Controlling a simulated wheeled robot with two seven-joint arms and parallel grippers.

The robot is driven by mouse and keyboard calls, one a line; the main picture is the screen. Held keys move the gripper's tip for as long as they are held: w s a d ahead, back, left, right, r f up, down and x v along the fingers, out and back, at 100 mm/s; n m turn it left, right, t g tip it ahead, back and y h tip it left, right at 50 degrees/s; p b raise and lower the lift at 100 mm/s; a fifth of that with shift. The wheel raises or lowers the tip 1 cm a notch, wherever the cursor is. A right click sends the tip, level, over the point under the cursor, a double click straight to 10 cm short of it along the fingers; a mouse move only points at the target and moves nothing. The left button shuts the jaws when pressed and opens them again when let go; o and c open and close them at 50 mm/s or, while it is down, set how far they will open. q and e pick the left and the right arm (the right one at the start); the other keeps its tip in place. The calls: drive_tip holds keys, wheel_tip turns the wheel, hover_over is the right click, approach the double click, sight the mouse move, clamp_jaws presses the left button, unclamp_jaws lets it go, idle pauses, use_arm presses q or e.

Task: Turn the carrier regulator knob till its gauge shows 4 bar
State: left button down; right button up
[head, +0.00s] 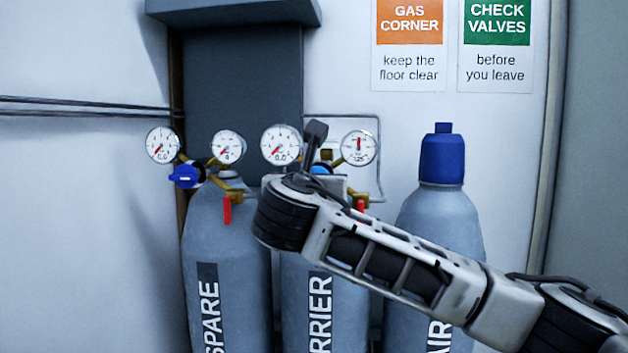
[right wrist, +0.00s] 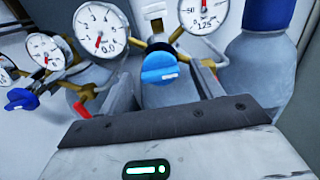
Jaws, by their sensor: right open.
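The carrier cylinder (head: 306,290) stands in the middle, its label partly covered by my right arm. Its blue regulator knob (right wrist: 166,67) shows in the right wrist view and is mostly hidden in the head view. The carrier's left gauge (head: 281,145) reads 0.0, also in the right wrist view (right wrist: 100,28). Its right gauge (head: 359,148) has a needle pointing straight up and reads about 125. My right gripper (right wrist: 172,78) is open, with one finger on each side of the knob's lower part; I cannot tell whether they touch it. My left gripper is not in view.
The spare cylinder (head: 225,260) stands close on the left with its own blue knob (head: 185,176) and two gauges. A blue-capped air cylinder (head: 440,215) stands on the right. Red valve handles (head: 227,209) hang below the regulators. Signs (head: 410,45) are on the wall.

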drive_tip(key=shift+c, duration=0.3)
drive_tip(key=c, duration=0.9)
